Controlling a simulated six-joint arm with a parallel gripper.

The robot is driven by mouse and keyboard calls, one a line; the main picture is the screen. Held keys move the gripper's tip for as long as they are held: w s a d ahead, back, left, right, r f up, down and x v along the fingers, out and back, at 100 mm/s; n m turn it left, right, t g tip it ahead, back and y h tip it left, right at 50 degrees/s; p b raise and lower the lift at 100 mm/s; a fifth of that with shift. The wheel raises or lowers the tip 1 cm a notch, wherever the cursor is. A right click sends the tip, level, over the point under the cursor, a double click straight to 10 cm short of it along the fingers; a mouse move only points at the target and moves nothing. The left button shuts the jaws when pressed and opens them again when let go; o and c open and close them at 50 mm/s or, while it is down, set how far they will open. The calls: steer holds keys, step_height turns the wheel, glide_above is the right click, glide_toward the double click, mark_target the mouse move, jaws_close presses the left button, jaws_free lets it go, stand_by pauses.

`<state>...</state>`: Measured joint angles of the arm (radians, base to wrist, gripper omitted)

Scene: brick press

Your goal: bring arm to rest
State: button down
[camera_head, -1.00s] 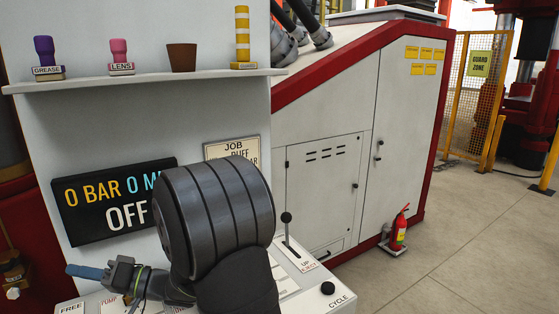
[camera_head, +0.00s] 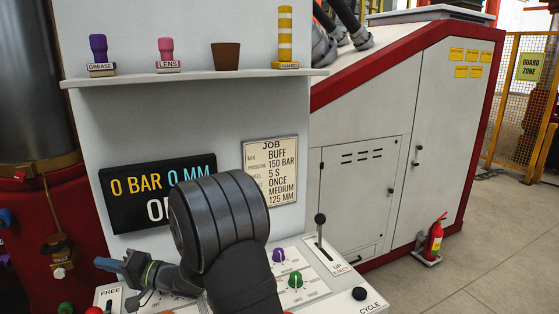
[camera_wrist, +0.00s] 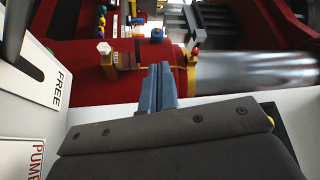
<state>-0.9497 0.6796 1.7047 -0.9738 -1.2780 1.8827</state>
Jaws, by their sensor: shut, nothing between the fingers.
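My gripper (camera_head: 110,264) is at the lower left of the head view, its blue fingers pointing left above the control panel (camera_head: 320,268), near the FREE label. The fingers are together and hold nothing. In the wrist view the closed blue fingers (camera_wrist: 158,90) show in the middle, pointing toward the red press body. My dark forearm hides part of the panel and of the display (camera_head: 140,195), which reads 0 BAR and 0 MM; its lower word is partly covered.
A lever (camera_head: 320,230) stands by the UP EJECT label, near a black CYCLE knob (camera_head: 360,294). Purple and green knobs (camera_head: 295,280) sit on the panel. A shelf (camera_head: 190,80) holds stamps and a brown cup. A fire extinguisher (camera_head: 434,240) stands on the floor at right.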

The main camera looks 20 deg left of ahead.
steer(key=w+a+m+t, duration=0.1)
steer(key=w+a+m, duration=0.1)
steer(key=w+a, duration=0.25)
steer(key=r+v, duration=0.1)
steer(key=v, duration=0.6)
steer(key=shift+w+f+h, duration=0.2)
steer(key=shift+w+h, duration=0.15)
steer(key=shift+h, duration=0.05)
